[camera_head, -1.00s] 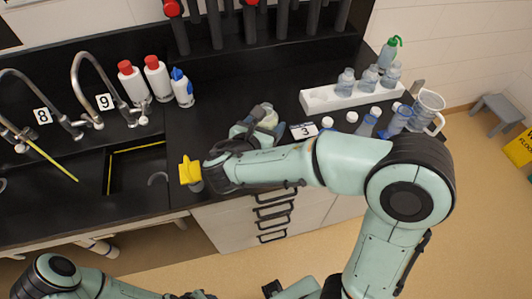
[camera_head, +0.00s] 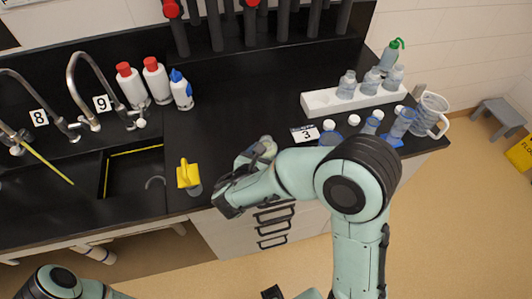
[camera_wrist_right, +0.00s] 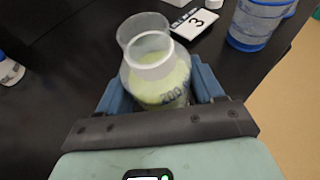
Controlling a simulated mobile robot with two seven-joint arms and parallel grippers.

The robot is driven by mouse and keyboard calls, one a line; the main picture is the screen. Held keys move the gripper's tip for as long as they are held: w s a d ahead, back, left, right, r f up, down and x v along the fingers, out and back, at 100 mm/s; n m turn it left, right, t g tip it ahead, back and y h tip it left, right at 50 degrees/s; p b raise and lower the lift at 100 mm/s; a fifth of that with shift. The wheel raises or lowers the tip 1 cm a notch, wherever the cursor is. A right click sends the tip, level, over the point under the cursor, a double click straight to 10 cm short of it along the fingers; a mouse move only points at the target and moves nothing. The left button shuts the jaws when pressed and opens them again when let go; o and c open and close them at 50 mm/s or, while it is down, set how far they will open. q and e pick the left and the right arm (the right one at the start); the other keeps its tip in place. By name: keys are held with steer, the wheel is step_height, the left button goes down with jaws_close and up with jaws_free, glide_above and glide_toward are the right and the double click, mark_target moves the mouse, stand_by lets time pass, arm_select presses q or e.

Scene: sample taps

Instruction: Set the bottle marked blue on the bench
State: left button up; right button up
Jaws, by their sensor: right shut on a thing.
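My right gripper (camera_wrist_right: 158,95) is shut on a clear bottle (camera_wrist_right: 158,75) with pale yellow-green contents, a white band and a "200" mark. In the head view the held bottle (camera_head: 265,147) is partly hidden by my wrist, over the front part of the black bench (camera_head: 235,105). I cannot tell whether its base touches the bench. A bottle with blue bands (camera_wrist_right: 258,22) stands apart, beyond the gripper in the wrist view.
A card marked 3 (camera_head: 305,134) lies right of the held bottle. Several bottles (camera_head: 372,122), a jug (camera_head: 430,113) and a white rack (camera_head: 350,100) stand at right. A yellow-topped object (camera_head: 188,175) is near the sink (camera_head: 133,170). The bench's middle is clear.

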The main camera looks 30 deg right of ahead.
steer(key=shift+f, duration=0.1)
steer(key=shift+f, duration=0.15)
steer(key=o, duration=1)
steer(key=shift+s+a+r, duration=0.15)
steer(key=shift+a+r, duration=0.1)
steer(key=shift+r, duration=0.15)
steer(key=v, duration=1.1)
steer(key=shift+s+a+r, duration=0.1)
steer(key=shift+s+a, duration=0.05)
